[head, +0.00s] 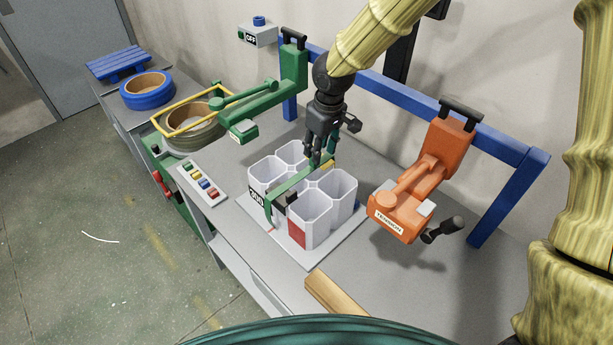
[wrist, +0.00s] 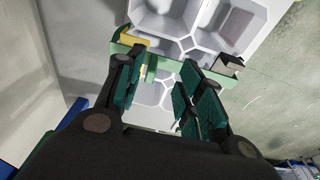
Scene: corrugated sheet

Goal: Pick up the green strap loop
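The green strap loop (head: 287,184) runs across the top of a cluster of white hexagonal tubes (head: 311,205). One end bends down over the cluster's near left side, and a dark buckle sits near it. In the wrist view the strap (wrist: 174,64) crosses beyond my fingers, with a yellow patch at its left and the dark buckle (wrist: 230,66) at its right. My gripper (head: 317,160) is above the far part of the strap, pointing down. In the wrist view its fingers (wrist: 160,92) are apart with a gap between them. Whether they touch the strap is unclear.
An orange tensioner tool (head: 417,187) hangs to the right, and a green tool arm (head: 262,102) hangs to the left. A blue frame (head: 400,98) stands behind. A button strip (head: 202,183) lies left of the tubes; a wooden block (head: 335,295) lies at the front edge.

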